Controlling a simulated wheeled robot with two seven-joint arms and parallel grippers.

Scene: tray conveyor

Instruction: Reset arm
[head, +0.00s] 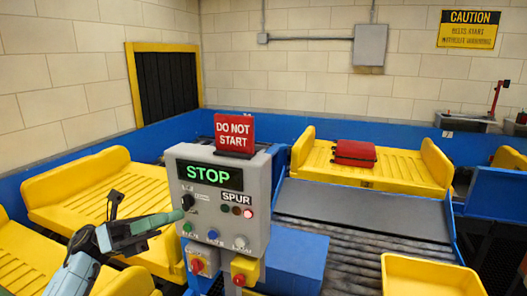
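My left arm comes in from the lower left. Its gripper (172,217) points right, with its tip at the left edge of the grey control box (254,180), close to a dark knob (187,201). I cannot tell whether it touches the box, or whether the fingers are open or shut. Nothing is visibly held. The box display (208,172) reads STOP in green, and a light beside the SPUR label glows red. A red DO NOT START sign (234,131) stands on top. My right gripper is not in view.
Yellow trays (85,190) stand at left. Another tray (325,155) at the back carries a red suitcase (354,152). A grey sloped conveyor (365,208) lies right of the box, with an empty yellow bin (430,275) at its lower right. Blue walls edge the line.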

